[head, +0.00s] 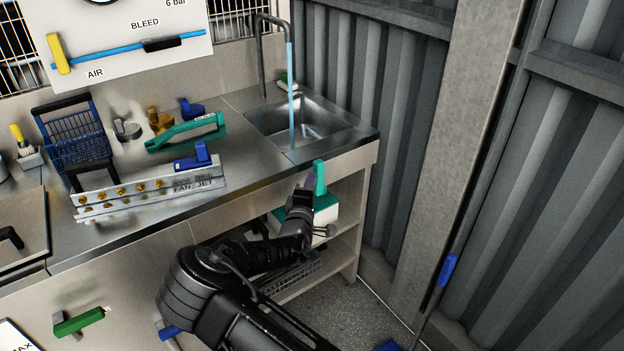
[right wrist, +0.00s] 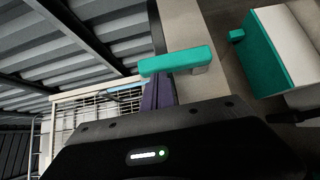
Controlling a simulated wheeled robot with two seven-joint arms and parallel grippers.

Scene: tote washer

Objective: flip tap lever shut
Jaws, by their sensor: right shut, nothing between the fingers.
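Water runs in a blue stream (head: 291,95) from the bent tap spout (head: 260,50) into the steel sink (head: 320,122). A teal lever (head: 320,177) stands upright at the front of the sink counter. My right gripper (head: 309,183) is shut and empty, just left of the lever. In the right wrist view the lever (right wrist: 178,60) lies across the picture just beyond my purple fingertips (right wrist: 158,90). I cannot tell whether they touch it. My left gripper is not in view.
A teal and white box (head: 326,212) sits on the shelf under the sink, close to my right wrist. A manifold with a blue handle (head: 192,160), a teal-handled tool (head: 185,132) and a blue basket (head: 75,140) are on the counter. A corrugated wall (head: 340,80) bounds the right.

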